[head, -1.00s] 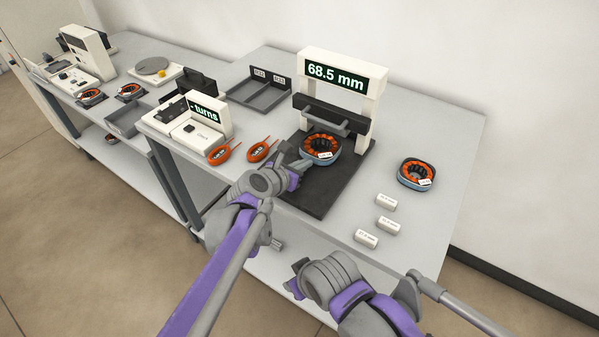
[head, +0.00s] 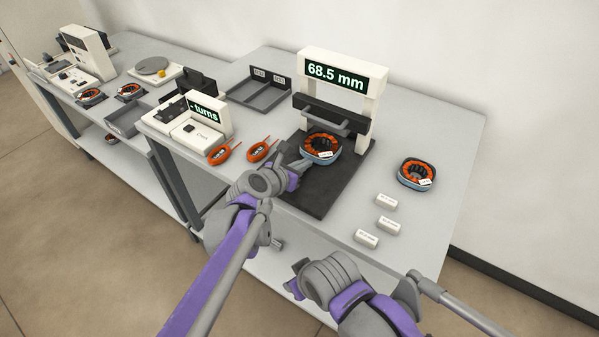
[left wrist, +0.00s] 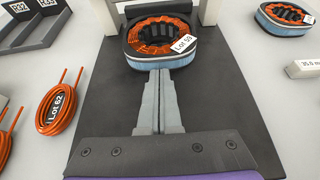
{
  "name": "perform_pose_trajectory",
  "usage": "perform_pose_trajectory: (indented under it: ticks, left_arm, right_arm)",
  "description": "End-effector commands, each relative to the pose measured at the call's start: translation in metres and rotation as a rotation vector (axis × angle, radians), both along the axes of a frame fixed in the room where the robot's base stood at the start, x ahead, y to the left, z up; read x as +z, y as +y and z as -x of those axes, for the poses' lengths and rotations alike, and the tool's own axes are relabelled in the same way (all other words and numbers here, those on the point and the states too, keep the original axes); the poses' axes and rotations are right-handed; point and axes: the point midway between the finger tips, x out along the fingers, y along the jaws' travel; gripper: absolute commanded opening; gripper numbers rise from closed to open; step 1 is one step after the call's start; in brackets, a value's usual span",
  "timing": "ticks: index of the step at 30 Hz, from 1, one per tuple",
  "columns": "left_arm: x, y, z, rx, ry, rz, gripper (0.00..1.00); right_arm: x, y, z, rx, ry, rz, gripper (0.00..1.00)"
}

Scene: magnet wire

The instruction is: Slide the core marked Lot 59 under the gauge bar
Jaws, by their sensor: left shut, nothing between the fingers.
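The core marked Lot 59 (left wrist: 158,40), an orange winding in a blue-grey oval case with a white label, lies on the black base plate (head: 318,202) of the gauge. It also shows in the head view (head: 322,157), just in front of the gauge bar (head: 318,110). My left gripper (left wrist: 161,74) is shut and empty, its fingertips at the core's near side, touching or almost touching it. It comes in from the left in the head view (head: 299,167). My right arm is low in front of the table; its fingers are not clear.
The gauge display (head: 335,75) reads 68.5 mm. Another core (head: 416,173) and several white blocks (head: 387,225) lie to the right. Two orange coils (head: 262,150), a turns counter (head: 208,110) and a grey divided tray (head: 258,95) are on the left.

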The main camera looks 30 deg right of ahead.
Motion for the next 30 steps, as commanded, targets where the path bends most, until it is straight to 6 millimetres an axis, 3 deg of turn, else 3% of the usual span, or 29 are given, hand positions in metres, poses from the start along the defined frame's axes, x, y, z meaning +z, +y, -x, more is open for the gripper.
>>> perform_pose_trajectory:
  ticks: [11, 30]
  left_arm:
    - [0.000, 0.000, 0.000, 0.000, 0.000, 0.000, 0.00]
    - [0.000, -0.029, -0.012, 0.000, 0.000, 0.000, 0.00]
  right_arm:
    - [0.000, 0.000, 0.000, 0.000, 0.000, 0.000, 0.50]
    - [0.001, 0.000, 0.000, 0.000, 0.000, 0.000, 0.50]
